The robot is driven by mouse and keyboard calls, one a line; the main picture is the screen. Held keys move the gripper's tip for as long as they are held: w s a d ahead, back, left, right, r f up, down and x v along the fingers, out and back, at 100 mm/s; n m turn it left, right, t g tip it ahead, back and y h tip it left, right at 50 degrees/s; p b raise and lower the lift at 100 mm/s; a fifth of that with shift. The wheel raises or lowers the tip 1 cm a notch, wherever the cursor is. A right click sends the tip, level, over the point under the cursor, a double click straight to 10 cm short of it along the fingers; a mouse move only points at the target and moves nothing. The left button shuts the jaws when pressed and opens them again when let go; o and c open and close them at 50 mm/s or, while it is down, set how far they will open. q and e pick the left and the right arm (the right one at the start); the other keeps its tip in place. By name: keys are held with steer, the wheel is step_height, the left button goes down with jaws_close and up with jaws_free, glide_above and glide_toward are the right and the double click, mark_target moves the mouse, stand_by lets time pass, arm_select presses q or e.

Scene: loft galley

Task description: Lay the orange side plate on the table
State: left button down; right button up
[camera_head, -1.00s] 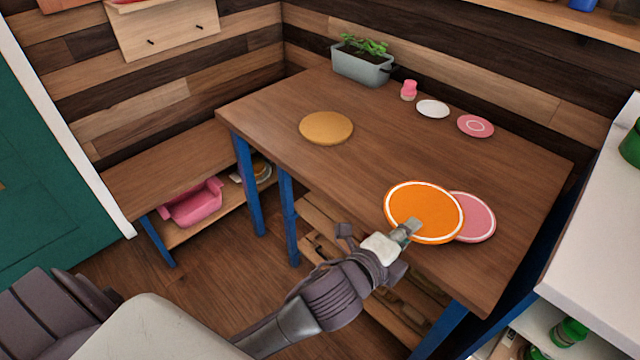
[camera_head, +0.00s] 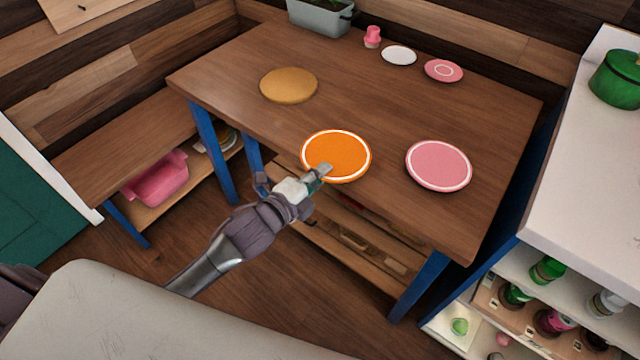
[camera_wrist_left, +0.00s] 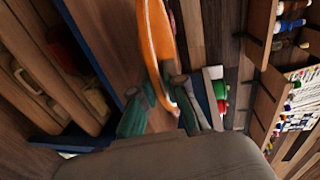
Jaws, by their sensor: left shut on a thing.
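The orange side plate (camera_head: 337,155) has a white ring near its rim. My left gripper (camera_head: 321,172) is shut on its near edge and holds it at the front edge of the wooden table (camera_head: 390,120). In the left wrist view the orange plate (camera_wrist_left: 157,45) shows edge-on between the two fingers (camera_wrist_left: 160,95). I cannot tell from the head view whether its underside touches the table. My right gripper is not in view.
A pink plate (camera_head: 438,165) lies to the right on the table. A round tan board (camera_head: 289,85) lies to the left. At the back are a planter (camera_head: 320,18), a pink cup (camera_head: 372,37), a white saucer (camera_head: 399,56) and a pink saucer (camera_head: 443,71). The table's middle is clear.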

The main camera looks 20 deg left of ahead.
arm_select(q)
step_height(320, 180, down, 4)
steer(key=shift+r, duration=0.1)
steer(key=c, duration=1.2)
jaws_free()
steer(key=v, duration=1.2)
steer(key=shift+b, duration=0.3)
